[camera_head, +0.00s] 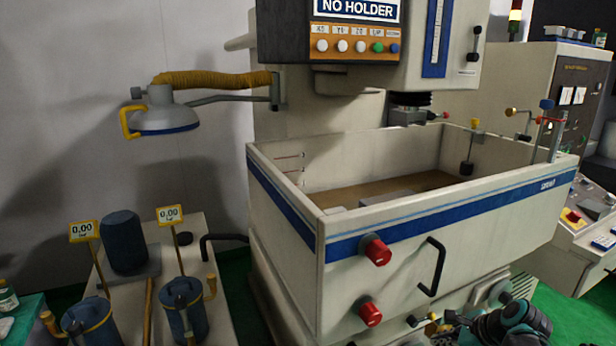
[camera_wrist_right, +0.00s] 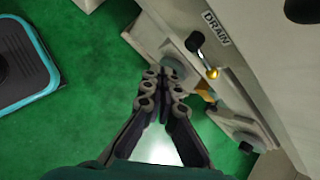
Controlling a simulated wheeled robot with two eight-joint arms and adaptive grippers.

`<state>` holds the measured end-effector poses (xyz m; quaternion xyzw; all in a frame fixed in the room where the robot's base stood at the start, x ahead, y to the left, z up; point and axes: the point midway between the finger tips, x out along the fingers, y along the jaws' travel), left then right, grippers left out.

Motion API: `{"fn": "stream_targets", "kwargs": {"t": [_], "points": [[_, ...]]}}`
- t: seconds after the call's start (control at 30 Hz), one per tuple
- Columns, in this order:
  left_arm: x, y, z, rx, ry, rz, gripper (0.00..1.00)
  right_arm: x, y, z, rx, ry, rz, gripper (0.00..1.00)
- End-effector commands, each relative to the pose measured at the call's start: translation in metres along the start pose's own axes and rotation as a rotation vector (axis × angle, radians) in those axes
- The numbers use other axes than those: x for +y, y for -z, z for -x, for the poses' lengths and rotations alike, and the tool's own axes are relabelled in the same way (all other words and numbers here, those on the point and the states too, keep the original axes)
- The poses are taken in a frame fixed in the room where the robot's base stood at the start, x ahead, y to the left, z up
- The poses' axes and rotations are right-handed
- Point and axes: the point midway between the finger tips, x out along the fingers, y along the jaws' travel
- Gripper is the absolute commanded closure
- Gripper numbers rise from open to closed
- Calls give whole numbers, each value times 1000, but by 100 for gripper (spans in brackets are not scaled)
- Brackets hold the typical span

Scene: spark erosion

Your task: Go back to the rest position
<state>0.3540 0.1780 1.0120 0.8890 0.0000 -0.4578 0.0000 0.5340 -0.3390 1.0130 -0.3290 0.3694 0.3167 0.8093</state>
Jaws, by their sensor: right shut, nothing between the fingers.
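My right gripper (camera_head: 455,320) is low in front of the machine tank, at the bottom edge of the head view, with my teal and dark arm behind it. In the right wrist view its dark fingers (camera_wrist_right: 165,88) are together at the tips, with nothing between them. They point at the machine's lower front, near a drain valve with a black knob (camera_wrist_right: 194,42) and a brass ball (camera_wrist_right: 212,73). Whether they touch anything there cannot be told. My left gripper is not in view.
The machine's white tank (camera_head: 440,228) has red knobs (camera_head: 377,252) and a black handle (camera_head: 432,266) on its front. A cart with blue jugs (camera_head: 186,308) stands at the left. A control console (camera_head: 585,220) is at the right.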

Motion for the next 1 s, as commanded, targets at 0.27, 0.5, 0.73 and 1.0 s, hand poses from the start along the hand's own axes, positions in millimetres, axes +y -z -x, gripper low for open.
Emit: {"fn": "stream_targets", "kwargs": {"t": [0.27, 0.5, 0.73, 1.0], "points": [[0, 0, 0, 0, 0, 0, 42, 120, -58, 32, 154, -32, 995, 100], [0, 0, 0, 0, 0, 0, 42, 199, -60, 48, 261, -76, 1793, 100], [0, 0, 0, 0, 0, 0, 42, 229, -54, 51, 320, -101, 2175, 100], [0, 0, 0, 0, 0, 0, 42, 230, -53, 51, 327, -105, 2214, 100]]}}
